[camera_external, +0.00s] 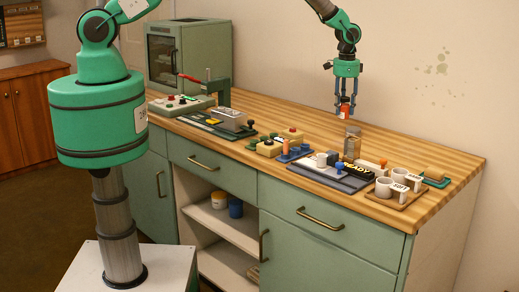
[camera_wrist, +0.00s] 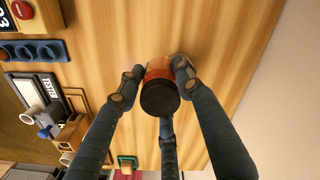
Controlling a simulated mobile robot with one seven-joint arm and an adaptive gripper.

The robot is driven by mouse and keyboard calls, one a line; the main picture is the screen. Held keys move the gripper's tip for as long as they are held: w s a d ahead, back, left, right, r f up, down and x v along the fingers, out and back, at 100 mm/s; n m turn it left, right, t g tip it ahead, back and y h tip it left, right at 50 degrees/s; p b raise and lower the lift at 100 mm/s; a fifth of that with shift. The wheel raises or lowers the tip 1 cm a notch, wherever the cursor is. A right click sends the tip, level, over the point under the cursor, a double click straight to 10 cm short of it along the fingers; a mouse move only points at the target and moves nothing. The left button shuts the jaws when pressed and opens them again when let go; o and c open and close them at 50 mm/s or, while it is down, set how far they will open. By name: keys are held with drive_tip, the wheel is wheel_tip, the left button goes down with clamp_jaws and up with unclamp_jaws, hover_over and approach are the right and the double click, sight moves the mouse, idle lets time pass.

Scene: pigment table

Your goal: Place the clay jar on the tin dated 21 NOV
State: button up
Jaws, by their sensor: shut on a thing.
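My gripper (camera_external: 345,100) is shut on a small reddish-orange jar with a dark end, which looks like the clay jar (camera_external: 344,107), and holds it above the back of the wooden worktop. In the wrist view the jar (camera_wrist: 160,90) sits between the blue-grey fingers, its dark round end facing the camera. Two cream tins with red knobs, a back one (camera_external: 291,134) and a front one (camera_external: 268,149), stand left of my gripper. I cannot read 21 NOV anywhere.
A clear glass jar (camera_external: 353,143) stands below and just right of my gripper. A blue rack (camera_external: 290,154), a dark board (camera_external: 325,174) with small items, and white mugs (camera_external: 384,188) crowd the front edge. The back strip of the worktop (camera_external: 300,112) is largely clear.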

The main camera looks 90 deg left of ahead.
drive_tip(key=shift+w+a+f, duration=0.1)
drive_tip(key=shift+w+a, duration=0.1)
drive_tip(key=shift+w, duration=0.55)
drive_tip(key=shift+w+a+f, duration=0.1)
drive_tip(key=shift+w+a, duration=0.05)
drive_tip(key=shift+w, duration=0.55)
drive_tip(key=shift+w+a, duration=0.2)
drive_tip(key=shift+w, duration=0.55)
drive_tip(key=shift+f+p, duration=0.6)
drive_tip(key=shift+f, duration=1.15)
drive_tip(key=shift+f, duration=0.2)
drive_tip(key=o, duration=1.2)
drive_tip(key=shift+r, duration=0.2)
drive_tip(key=shift+r+b, duration=0.8)
drive_tip(key=shift+r, duration=5.2)
